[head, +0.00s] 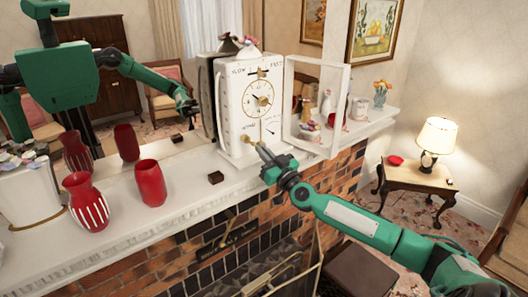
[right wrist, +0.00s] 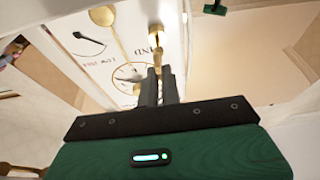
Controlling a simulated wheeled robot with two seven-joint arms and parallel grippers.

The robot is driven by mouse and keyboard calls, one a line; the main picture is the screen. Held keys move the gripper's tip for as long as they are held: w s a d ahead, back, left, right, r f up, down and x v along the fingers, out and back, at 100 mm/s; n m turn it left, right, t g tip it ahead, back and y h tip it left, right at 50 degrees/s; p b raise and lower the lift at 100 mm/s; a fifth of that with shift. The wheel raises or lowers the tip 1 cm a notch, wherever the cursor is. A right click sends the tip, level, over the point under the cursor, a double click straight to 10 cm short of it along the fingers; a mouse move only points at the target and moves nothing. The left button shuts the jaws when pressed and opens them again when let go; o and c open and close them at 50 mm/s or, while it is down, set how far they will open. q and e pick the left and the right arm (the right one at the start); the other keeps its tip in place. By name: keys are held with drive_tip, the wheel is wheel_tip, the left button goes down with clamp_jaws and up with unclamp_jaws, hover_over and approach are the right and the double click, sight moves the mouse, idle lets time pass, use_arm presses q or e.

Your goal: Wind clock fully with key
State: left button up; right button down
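The white clock (head: 244,95) stands upright on the mantel, its dial (head: 258,98) facing me. Its glass door (head: 322,105) is swung open to the right. My right gripper (head: 262,150) is at the lower part of the clock's front. In the right wrist view, the fingers (right wrist: 159,84) are close together around the end of a brass key (right wrist: 157,48). The key points at the clock face beside lettering ending in "ND". I cannot tell how deep it sits. My left gripper is not directly in view.
Red vases (head: 151,183) and a small dark block (head: 216,177) stand on the mantel (head: 185,200) left of the clock. A mirror behind shows my reflection. Figurines stand on the clock and behind the open door. A lamp (head: 432,140) stands on a side table at right.

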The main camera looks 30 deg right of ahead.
drive_tip(key=shift+w+a+p, duration=0.15)
drive_tip(key=shift+w+p, duration=0.3)
drive_tip(key=shift+w, duration=1.05)
idle(0.6)
drive_tip(key=m+h, duration=0.2)
drive_tip(key=m, duration=0.3)
drive_tip(key=shift+a, duration=0.1)
drive_tip(key=shift+m+h, duration=0.5)
drive_tip(key=shift+m, duration=0.2)
drive_tip(key=m, duration=0.3)
drive_tip(key=m+g+h, duration=0.1)
drive_tip(key=m, duration=0.1)
drive_tip(key=shift+r+m+h, duration=0.1)
drive_tip(key=shift+m+h, duration=0.2)
drive_tip(key=shift+m, duration=0.1)
